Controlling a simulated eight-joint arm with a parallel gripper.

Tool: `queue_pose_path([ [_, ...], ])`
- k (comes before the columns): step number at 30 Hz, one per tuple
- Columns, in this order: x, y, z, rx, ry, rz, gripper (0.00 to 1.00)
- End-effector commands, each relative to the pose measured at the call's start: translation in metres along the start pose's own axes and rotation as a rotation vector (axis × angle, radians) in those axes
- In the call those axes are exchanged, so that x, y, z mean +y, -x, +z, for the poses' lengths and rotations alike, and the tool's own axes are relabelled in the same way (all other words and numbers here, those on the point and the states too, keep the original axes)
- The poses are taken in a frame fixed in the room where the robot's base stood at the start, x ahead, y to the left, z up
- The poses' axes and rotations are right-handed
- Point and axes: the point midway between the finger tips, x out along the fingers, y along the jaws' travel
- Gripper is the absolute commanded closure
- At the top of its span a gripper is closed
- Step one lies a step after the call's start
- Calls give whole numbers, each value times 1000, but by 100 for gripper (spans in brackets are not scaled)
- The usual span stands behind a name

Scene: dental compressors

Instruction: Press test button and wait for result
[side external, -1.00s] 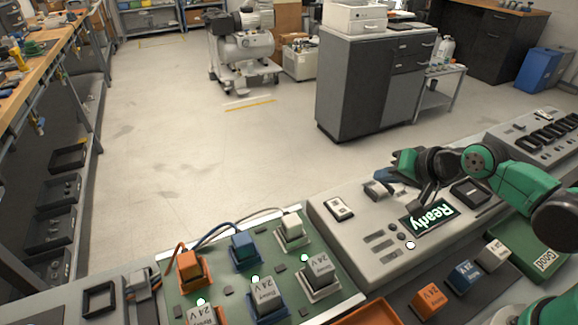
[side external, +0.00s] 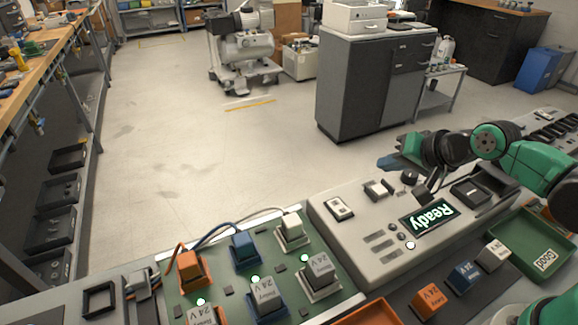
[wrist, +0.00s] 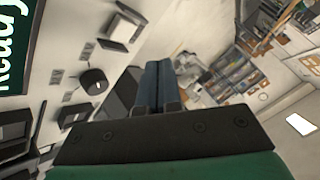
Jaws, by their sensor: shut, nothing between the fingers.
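The grey test console (side external: 365,255) stands at the lower right in the side view, with a lit display (side external: 429,215) reading "Ready". A round black knob (side external: 409,178) and a square switch (side external: 376,190) sit near its back edge; the knob also shows in the wrist view (wrist: 94,81). A small round white button or lamp (side external: 410,244) lies below the display. I cannot tell which control is the test button. My gripper (side external: 386,163) is raised above the back of the console, apart from the controls. Its blue fingers are together and empty in the wrist view (wrist: 160,82).
A green board (side external: 225,292) left of the console carries several relays, some labelled 24 V, with green lamps lit. More relays stand in front of the console, including an orange one (side external: 427,301). A green tray labelled "Good" (side external: 531,245) is at right, an orange tray (side external: 365,315) below.

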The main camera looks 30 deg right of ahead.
Motion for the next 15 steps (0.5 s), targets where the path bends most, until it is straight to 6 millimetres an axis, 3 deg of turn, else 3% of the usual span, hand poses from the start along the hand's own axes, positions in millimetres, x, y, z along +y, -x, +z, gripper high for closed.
queue_pose_path([
  [6, -10, 13, -10, 0, 0, 0, 100],
  [15, -12, 16, -12, 0, 0, 0, 100],
])
